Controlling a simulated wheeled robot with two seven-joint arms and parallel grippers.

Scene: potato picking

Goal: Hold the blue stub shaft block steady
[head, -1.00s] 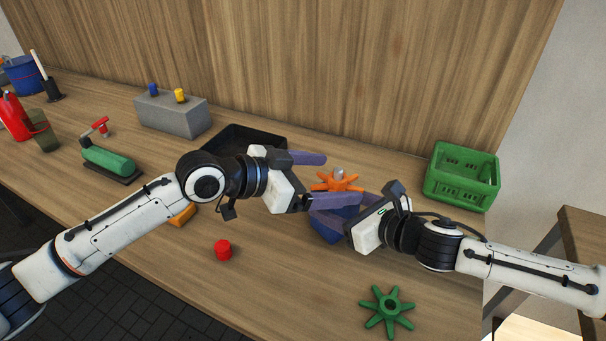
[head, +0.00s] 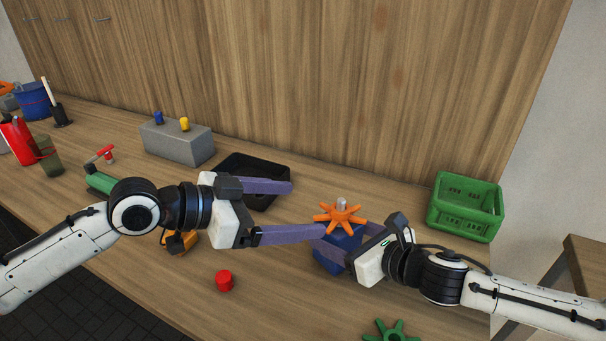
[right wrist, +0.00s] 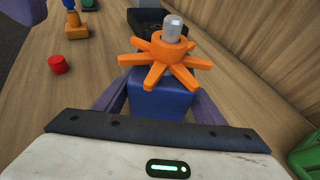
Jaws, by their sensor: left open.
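The blue stub shaft block (head: 346,240) stands on the bench, with its pale metal shaft (head: 341,203) pointing up. An orange star-shaped wheel (head: 340,216) sits around the shaft on top of the block; the shaft end sticks out above it. In the right wrist view, the blue block (right wrist: 160,101) lies between the purple fingers of my right gripper (head: 340,243), which appear closed against its sides. My left gripper (head: 308,210) is open and empty, left of the block, its nearer fingertip close to the wheel and block in the picture.
A black tray (head: 229,170) lies behind my left gripper. A green crate (head: 465,225) stands at the right. A green star wheel (head: 390,333) and a red cylinder (head: 224,281) lie nearer the front. A grey block with blue and yellow pegs (head: 177,145) is at the back.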

